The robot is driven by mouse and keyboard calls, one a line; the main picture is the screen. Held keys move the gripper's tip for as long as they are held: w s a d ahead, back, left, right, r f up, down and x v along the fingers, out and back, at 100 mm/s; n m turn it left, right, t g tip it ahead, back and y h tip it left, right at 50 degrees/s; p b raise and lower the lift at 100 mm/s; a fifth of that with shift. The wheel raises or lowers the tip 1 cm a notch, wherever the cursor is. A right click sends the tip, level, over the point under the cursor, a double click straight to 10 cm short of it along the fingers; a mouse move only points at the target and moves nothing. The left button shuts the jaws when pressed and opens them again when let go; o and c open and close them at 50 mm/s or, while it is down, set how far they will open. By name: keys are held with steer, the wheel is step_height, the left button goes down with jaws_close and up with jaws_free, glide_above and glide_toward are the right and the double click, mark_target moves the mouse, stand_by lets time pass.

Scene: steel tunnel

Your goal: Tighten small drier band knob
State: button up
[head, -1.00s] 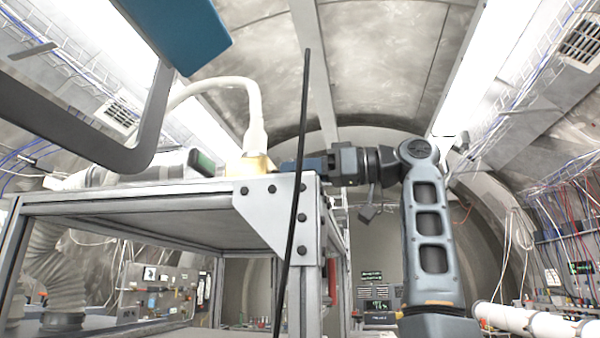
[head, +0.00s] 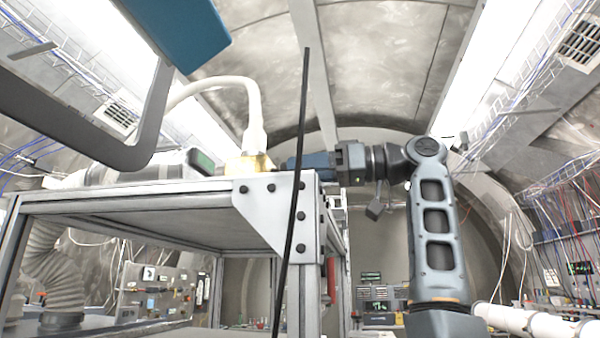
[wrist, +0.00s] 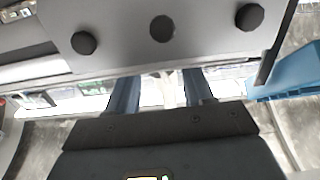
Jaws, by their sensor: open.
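A grey cylindrical unit with a green panel (head: 203,160), which looks like the drier, lies on top of the metal frame. A brass fitting (head: 250,164) with a white hose is at its right end. I cannot pick out the small band knob for sure in either view. My gripper (head: 290,163) is at the right of the brass fitting, level with the frame's top, pointing left; its tips are partly hidden. In the wrist view its two blue fingers (wrist: 160,90) are apart with nothing seen held between them, and their ends go out of sight behind a grey plate.
A grey plate with black round heads (wrist: 163,28) fills the top of the wrist view. A thin black rod (head: 297,190) crosses the corner. Free room lies above the frame.

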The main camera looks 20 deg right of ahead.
steer(key=b+v, duration=0.1)
steer(key=v, duration=0.5)
steer(key=shift+d+b, duration=0.15)
steer(key=shift+b, duration=0.15)
steer(key=shift+s, duration=0.15)
